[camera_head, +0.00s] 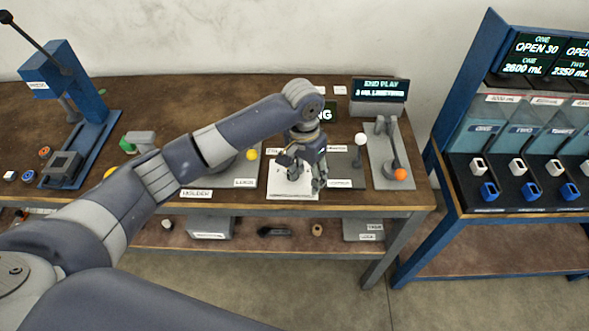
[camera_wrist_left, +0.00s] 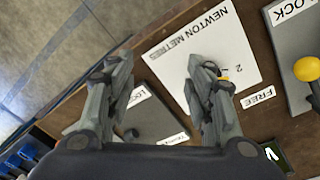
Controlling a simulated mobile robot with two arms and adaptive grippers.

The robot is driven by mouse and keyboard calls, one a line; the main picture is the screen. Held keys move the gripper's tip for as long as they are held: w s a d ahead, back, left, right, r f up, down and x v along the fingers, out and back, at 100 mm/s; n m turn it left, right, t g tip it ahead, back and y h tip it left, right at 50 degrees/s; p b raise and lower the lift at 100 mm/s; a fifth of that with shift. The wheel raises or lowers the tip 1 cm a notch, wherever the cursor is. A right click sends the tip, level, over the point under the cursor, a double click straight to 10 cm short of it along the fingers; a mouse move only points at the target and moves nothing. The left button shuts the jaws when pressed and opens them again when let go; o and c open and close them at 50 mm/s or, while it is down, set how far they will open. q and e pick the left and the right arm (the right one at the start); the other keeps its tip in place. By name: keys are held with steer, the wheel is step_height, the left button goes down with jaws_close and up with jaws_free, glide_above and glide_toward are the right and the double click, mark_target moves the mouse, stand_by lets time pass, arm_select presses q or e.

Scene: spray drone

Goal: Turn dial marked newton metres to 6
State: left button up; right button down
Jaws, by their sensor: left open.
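The white plate marked NEWTON METRES (camera_wrist_left: 180,62) lies on the bench. It also shows in the head view (camera_head: 285,189), partly under my left gripper (camera_head: 306,178). In the left wrist view my left gripper (camera_wrist_left: 160,66) is open, with its two fingers apart above the plate's edge. A figure 2 (camera_wrist_left: 239,69) shows on the plate beside the right-hand finger. A small yellow piece and a thin dark line show behind that finger. The dial itself is mostly hidden, so I cannot tell its setting or whether the finger touches it. My right gripper is not in view.
A grey panel with a yellow ball knob (camera_wrist_left: 307,69) stands beside the plate. A FREE label (camera_wrist_left: 258,97) lies near it. A lever with an orange knob (camera_head: 400,174) stands to the right. A display marked END PLAY (camera_head: 380,88) stands behind. A blue rack (camera_head: 440,160) is at far right.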

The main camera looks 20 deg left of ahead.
arm_select(q)
steer(key=w+a+r+n, duration=0.2)
steer(key=w+a+r, duration=0.3)
steer(key=a, duration=0.1)
steer(key=shift+y, duration=0.4)
steer(key=f, duration=0.3)
steer(key=f+p, duration=0.1)
steer(key=f, duration=0.2)
steer(key=f+p, duration=0.1)
steer(key=f, duration=0.2)
steer(key=shift+s+d, duration=0.2)
steer(key=shift+d, duration=0.1)
steer(key=shift+f, duration=0.55)
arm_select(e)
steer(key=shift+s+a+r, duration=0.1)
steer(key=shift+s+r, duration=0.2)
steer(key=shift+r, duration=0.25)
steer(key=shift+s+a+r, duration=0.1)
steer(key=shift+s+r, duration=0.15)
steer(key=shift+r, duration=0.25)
arm_select(q)
steer(key=c, duration=1.1)
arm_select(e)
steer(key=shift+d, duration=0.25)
